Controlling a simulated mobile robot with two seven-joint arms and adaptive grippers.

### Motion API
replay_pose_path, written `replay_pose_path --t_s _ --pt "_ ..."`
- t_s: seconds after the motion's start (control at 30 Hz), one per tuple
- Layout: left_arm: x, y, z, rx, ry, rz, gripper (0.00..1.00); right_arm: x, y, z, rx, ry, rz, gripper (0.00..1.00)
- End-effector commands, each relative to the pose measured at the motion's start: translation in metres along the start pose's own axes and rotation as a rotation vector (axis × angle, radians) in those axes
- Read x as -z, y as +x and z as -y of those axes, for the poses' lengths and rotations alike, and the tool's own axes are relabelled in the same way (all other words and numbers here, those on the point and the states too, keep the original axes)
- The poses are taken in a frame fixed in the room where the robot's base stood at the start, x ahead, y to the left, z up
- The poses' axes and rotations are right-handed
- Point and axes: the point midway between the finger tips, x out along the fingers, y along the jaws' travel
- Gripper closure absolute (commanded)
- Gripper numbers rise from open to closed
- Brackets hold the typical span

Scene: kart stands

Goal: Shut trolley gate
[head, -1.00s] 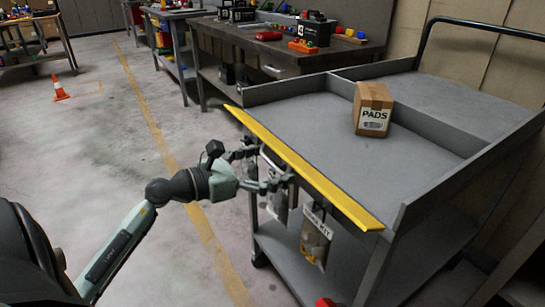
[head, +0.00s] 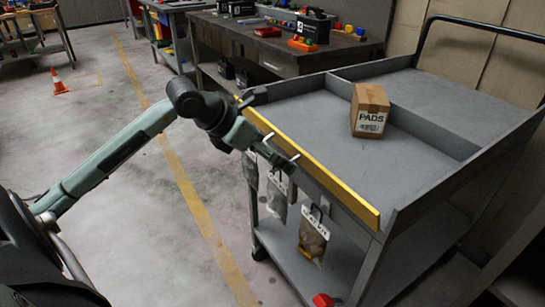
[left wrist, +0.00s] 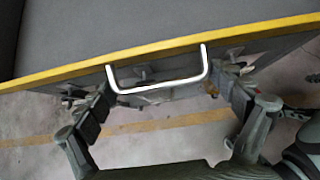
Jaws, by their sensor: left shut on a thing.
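The trolley gate (head: 345,193) is a grey flap with a yellow top edge along the near side of the grey trolley's top deck (head: 305,115). It stands raised, its right end close to the corner of the side wall; I cannot tell whether a gap is left. The yellow edge (left wrist: 120,55) crosses above the handle in the left wrist view. My right gripper is not in view.
A cardboard box (head: 370,108) marked PADS stands on the deck, clear of the gate. Several bags (head: 313,235) hang below the gate. A red object (head: 323,300) is near the lower shelf. Workbenches (head: 290,60) stand behind; the floor at left is open.

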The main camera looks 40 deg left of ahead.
Motion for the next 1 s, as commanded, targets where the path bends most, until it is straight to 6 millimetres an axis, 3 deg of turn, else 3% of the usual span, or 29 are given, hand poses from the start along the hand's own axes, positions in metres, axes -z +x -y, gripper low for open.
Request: replay_pose_path --t_s 0.5,1.0 --pt "-0.018 -0.002 -0.002 -0.002 0.000 -0.287 0.35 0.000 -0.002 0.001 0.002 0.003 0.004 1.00" --pt "-0.021 -0.001 -0.001 0.000 -0.001 -0.361 0.35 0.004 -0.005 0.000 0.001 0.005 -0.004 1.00"
